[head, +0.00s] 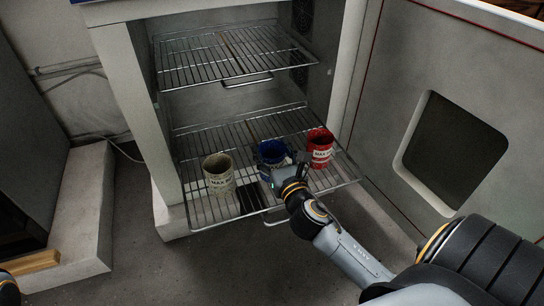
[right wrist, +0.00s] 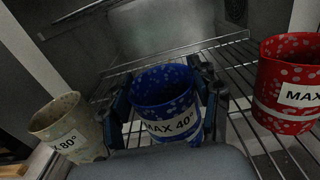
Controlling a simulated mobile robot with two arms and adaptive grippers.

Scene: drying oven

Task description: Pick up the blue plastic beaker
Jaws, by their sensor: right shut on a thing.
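The blue plastic beaker (head: 270,153) is on the lower wire shelf of the oven, between a beige beaker and a red beaker. In the right wrist view the blue beaker (right wrist: 163,90) is speckled and carries a white label reading "MAX 40°". My right gripper (head: 279,165) comes in from the front right, with one finger on each side of the blue beaker, shut on it. In the right wrist view my right gripper (right wrist: 166,103) partly hides the lower part of the beaker. I cannot tell whether the beaker touches the shelf. My left gripper is not in view.
A beige beaker (head: 218,174) stands left of the blue one and a red beaker (head: 320,148) stands close on its right. An upper wire shelf (head: 230,58) hangs above, empty. The open oven door (head: 385,120) is on the right.

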